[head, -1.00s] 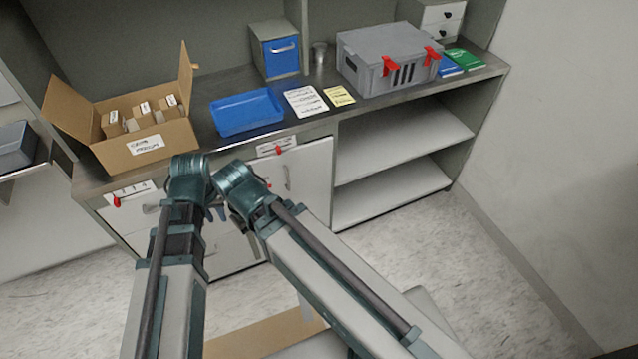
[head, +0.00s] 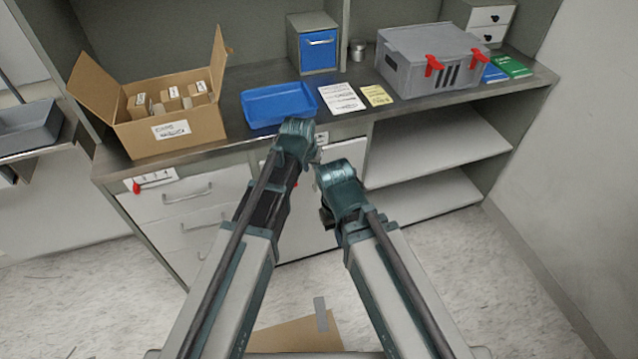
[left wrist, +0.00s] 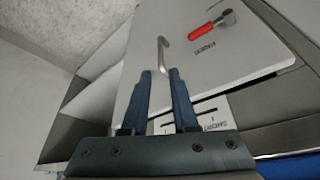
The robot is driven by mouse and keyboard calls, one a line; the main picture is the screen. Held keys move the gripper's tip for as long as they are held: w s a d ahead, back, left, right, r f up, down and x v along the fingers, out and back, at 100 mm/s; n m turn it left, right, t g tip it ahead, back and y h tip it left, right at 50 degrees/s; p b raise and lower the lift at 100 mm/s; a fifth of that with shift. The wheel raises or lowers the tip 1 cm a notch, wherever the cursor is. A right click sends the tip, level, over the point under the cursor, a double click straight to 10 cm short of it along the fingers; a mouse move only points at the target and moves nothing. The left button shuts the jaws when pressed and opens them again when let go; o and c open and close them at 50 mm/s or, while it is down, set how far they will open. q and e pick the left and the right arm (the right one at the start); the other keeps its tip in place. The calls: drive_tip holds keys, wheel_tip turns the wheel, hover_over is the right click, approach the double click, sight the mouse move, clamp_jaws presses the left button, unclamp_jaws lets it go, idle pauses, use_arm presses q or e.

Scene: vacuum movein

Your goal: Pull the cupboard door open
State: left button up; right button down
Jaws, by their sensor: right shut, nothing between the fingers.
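The white cupboard door (head: 345,155) is below the worktop, partly hidden behind my arms, and looks shut. In the left wrist view the door (left wrist: 215,65) fills the upper middle, with a metal bar handle (left wrist: 161,52) and a red lever (left wrist: 207,29) on its face. My left gripper (left wrist: 161,74) is open, its two blue fingers apart and their tips at one end of the handle. I cannot tell whether they touch it. In the head view the left wrist hides its fingers. My right gripper (head: 327,214) is shut and empty, low in front of the door, its fingers mostly hidden.
White drawers (head: 185,200) are left of the door; open shelves (head: 435,150) are right. The worktop holds an open cardboard box (head: 195,128), a blue tray (head: 278,104) and a grey case (head: 425,62). A cardboard piece (head: 295,336) lies low in front. Right floor is clear.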

sight(316, 181)
use_arm(q)
drive_tip(key=b+x, duration=1.2)
drive_tip(key=x, duration=0.1)
drive_tip(key=shift+f, duration=0.15)
clamp_jaws()
idle(1.1)
